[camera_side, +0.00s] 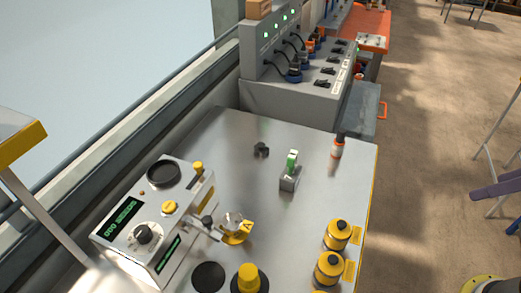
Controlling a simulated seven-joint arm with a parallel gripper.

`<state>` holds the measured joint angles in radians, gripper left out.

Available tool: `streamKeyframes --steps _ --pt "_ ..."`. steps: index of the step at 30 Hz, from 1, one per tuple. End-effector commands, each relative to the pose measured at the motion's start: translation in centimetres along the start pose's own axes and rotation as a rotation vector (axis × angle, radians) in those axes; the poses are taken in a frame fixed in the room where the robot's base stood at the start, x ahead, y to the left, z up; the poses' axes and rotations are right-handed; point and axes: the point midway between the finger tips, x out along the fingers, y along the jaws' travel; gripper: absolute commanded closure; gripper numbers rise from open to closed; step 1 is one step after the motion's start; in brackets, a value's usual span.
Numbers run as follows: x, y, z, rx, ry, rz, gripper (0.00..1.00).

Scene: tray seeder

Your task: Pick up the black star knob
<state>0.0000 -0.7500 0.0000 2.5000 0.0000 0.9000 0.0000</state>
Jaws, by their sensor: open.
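A small black star knob (262,149) lies on the grey metal tabletop (222,135), toward the back and left of a small stand with a green handle. It stands apart from the things around it. My gripper is not in view.
The green-handled stand (290,172) and an orange-and-white bottle (338,147) are to the right of the knob. The seeder machine (150,228) with green displays fills the front left. Yellow-topped canisters (338,235) stand at the front right. A grey control console (290,90) rises behind.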

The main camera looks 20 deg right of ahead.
Motion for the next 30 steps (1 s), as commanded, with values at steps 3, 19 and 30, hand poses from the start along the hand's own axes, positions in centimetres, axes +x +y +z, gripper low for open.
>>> streamKeyframes --steps 3,19,30 --pt "0.0 0.0 0.0 0.000 0.000 0.000 0.07" --pt "-3.9 -1.4 -11.2 -0.179 0.157 -0.038 0.07" --pt "-0.4 -5.2 -26.4 -0.343 0.178 -0.108 0.07"
